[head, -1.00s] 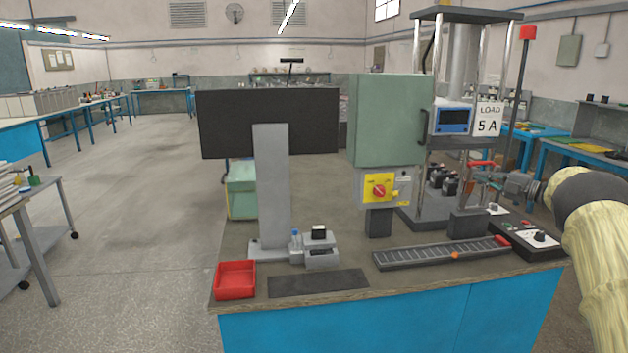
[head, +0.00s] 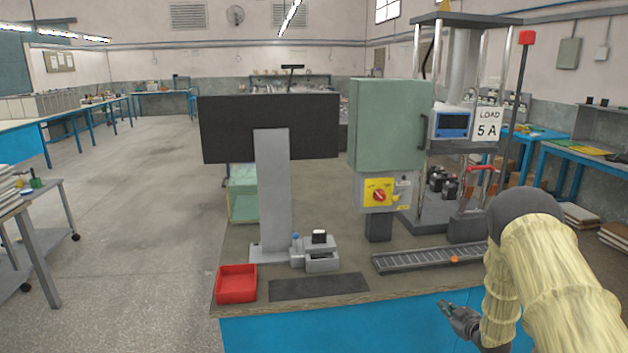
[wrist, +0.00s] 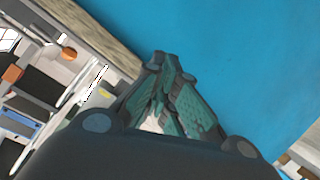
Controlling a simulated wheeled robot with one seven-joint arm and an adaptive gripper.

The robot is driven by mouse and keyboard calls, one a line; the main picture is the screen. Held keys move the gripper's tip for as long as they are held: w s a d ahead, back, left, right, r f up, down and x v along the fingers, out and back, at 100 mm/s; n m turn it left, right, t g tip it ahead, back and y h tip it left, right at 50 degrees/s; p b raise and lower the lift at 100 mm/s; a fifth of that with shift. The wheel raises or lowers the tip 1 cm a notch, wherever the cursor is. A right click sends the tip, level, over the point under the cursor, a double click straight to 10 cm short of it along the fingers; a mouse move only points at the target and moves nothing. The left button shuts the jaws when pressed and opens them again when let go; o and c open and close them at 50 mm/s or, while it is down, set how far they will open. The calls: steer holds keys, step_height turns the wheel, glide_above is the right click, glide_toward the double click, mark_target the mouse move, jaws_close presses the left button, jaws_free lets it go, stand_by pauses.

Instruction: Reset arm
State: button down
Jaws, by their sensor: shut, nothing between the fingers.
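My gripper (head: 449,310) is low at the right in the head view, in front of the blue front panel of the workbench (head: 370,325) and below its top edge. In the wrist view my gripper (wrist: 163,62) shows its fingers drawn together, with nothing between them and the blue panel (wrist: 235,55) behind. My cream-sleeved arm reaches in from the right and hides the right end of the bench top.
On the bench stand a red tray (head: 236,284), a dark mat (head: 318,287), a small grey holder (head: 320,258), a slotted rail (head: 425,258), a monitor (head: 270,128) and a green cabinet (head: 388,125). A grey cart (head: 50,225) stands left. The floor between is clear.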

steer(key=s+a+f+m+g+h, duration=0.15)
steer(key=s+a+f, duration=0.3)
steer(key=s, duration=0.45)
steer(key=s+a+f+m+g, duration=0.2)
steer(key=s+a+f+g, duration=0.15)
steer(key=s+f, duration=0.45)
steer(key=s+a+f+m+g+h, duration=0.1)
steer(key=s+a+f+m+g, duration=0.2)
steer(key=s, duration=0.8)
steer(key=s+a+r+m+g, duration=0.1)
steer(key=s+a+g, duration=0.2)
steer(key=s, duration=1.3)
steer(key=s+a+m+g+p, duration=0.1)
steer(key=s+a+g, duration=0.2)
steer(key=s+a, duration=0.4)
steer(key=s, duration=0.9)
steer(key=shift+s+r, duration=0.15)
steer(key=shift+r, duration=0.25)
